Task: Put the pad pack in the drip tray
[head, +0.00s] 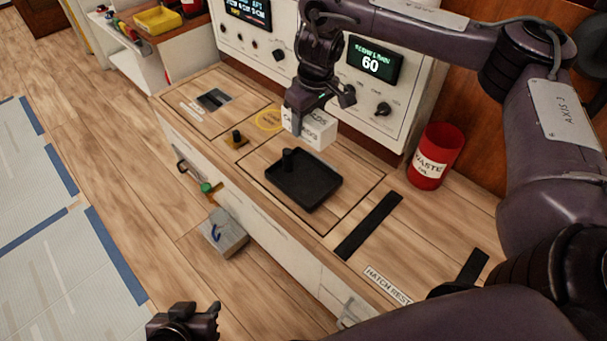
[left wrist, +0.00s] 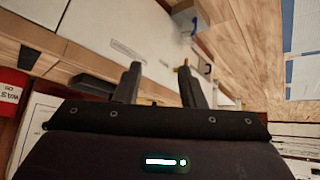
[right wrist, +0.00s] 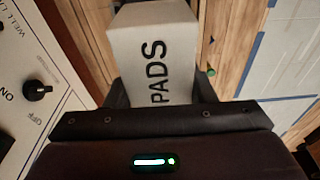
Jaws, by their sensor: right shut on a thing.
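The pad pack (head: 314,130) is a white box with dark lettering. In the right wrist view the pack (right wrist: 155,55) reads "PADS" and fills the space between the fingers. My right gripper (head: 303,115) is shut on it and holds it above the counter, just behind the tray. The drip tray (head: 318,192) is a shallow black tray on a square counter panel. A dark knob (head: 288,157) stands at its back left edge. My left gripper (head: 190,318) is low at the front, away from the counter; its fingers (left wrist: 160,85) are apart with nothing between them.
A red waste bin (head: 435,158) stands right of the tray. A control panel with a display (head: 374,62) rises behind. A black strip (head: 369,225) lies right of the tray. A small brass plate with a knob (head: 237,139) sits left. A grey block (head: 223,233) is below the counter front.

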